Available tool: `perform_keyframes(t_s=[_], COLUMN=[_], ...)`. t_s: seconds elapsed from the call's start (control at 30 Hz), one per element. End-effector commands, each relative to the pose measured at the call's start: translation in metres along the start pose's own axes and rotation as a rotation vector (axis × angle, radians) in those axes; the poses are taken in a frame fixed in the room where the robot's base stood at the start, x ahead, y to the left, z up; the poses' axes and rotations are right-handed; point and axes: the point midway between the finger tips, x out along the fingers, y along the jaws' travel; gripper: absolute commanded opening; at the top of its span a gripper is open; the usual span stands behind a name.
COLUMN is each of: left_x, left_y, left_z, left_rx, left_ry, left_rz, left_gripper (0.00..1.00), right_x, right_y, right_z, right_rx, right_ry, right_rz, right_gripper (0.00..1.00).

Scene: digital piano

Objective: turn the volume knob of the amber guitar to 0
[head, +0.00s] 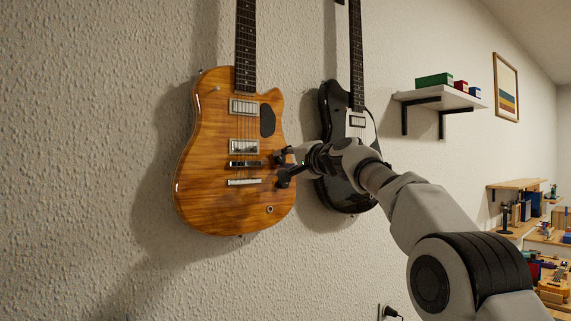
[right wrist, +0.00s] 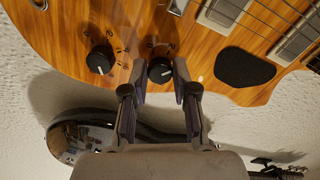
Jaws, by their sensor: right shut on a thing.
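The amber guitar (head: 215,185) hangs upright on the wall, its neck up. In the right wrist view its body (right wrist: 60,25) fills the top and shows two black knobs with white pointer lines. My right gripper (right wrist: 159,75) is shut on the right-hand knob (right wrist: 160,70), one finger on each side; its pointer aims to the right. The other knob (right wrist: 99,60), to the left, is free. The dial marks are too small to read, and I cannot tell which knob is labelled volume. In the head view my right gripper (head: 282,168) covers the knob area. My left gripper is not in view.
A black guitar (head: 345,195) hangs just to the right, partly behind my right arm. A wall shelf (head: 440,99) with small boxes and a framed picture (head: 506,87) are farther right. Low shelves with small items stand at the far right. The wall left of the amber guitar is clear.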

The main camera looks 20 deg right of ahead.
Motion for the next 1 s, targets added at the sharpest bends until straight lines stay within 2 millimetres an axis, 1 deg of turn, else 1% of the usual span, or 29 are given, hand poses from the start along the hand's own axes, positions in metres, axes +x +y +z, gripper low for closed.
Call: perform_keyframes(t_s=[0.3, 1.0], left_x=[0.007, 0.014], left_y=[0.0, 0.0], left_z=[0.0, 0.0], left_rx=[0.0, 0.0], left_ry=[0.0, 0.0], left_rz=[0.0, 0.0], left_gripper=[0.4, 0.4], right_x=[0.0, 0.0], right_y=[0.0, 0.001], right_z=[0.0, -0.001], right_rx=[-0.298, -0.962], right_ry=[0.004, 0.004], right_rz=[-0.001, 0.002], right_gripper=[0.0, 0.0])
